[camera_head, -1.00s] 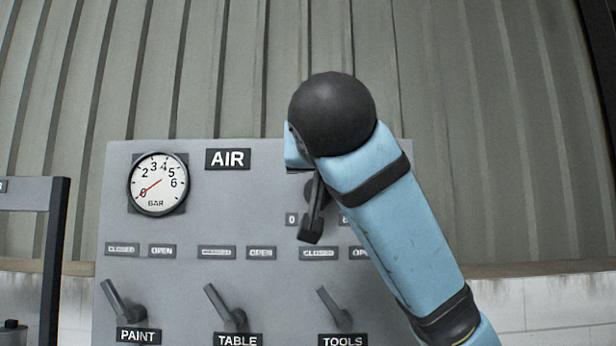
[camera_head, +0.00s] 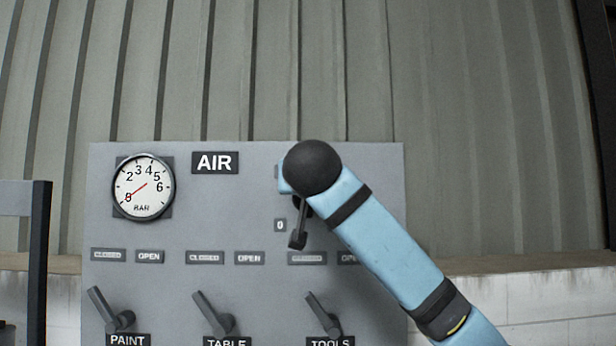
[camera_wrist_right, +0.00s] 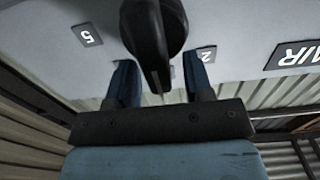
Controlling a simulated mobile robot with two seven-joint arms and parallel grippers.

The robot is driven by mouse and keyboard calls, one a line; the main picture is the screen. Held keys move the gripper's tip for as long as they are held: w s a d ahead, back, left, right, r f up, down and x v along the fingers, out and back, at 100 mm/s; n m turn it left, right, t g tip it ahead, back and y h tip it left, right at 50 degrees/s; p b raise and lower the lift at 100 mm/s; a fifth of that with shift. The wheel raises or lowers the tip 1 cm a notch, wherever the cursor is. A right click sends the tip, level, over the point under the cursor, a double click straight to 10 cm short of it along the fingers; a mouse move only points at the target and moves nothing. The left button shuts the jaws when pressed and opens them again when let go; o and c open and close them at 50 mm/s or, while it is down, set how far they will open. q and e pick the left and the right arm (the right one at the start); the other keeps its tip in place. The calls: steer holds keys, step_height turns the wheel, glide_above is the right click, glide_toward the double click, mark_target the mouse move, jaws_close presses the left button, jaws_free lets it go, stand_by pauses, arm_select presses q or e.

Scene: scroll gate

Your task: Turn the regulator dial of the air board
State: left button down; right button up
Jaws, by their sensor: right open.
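The regulator dial (camera_wrist_right: 152,30) is a dark round knob with a raised grip bar, seen close up in the right wrist view. My right gripper (camera_wrist_right: 160,62) is open, with one blue finger on each side of the bar; I cannot tell whether either touches it. In the head view my right arm covers the dial and the fingertips. The grey air board (camera_head: 190,270) carries an AIR sign (camera_head: 215,162) and a white pressure gauge (camera_head: 143,187), its red needle pointing near 0. My left gripper is not in view.
Three grey levers line the lower board: paint (camera_head: 108,310), table (camera_head: 213,313) and tools (camera_head: 322,314). All tilt to the upper left, under closed/open labels. A dark frame (camera_head: 36,260) stands left of the board. A corrugated wall is behind.

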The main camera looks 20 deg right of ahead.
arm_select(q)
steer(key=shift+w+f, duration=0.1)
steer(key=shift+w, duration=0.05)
arm_select(e)
steer(key=shift+c, duration=0.8)
jaws_close()
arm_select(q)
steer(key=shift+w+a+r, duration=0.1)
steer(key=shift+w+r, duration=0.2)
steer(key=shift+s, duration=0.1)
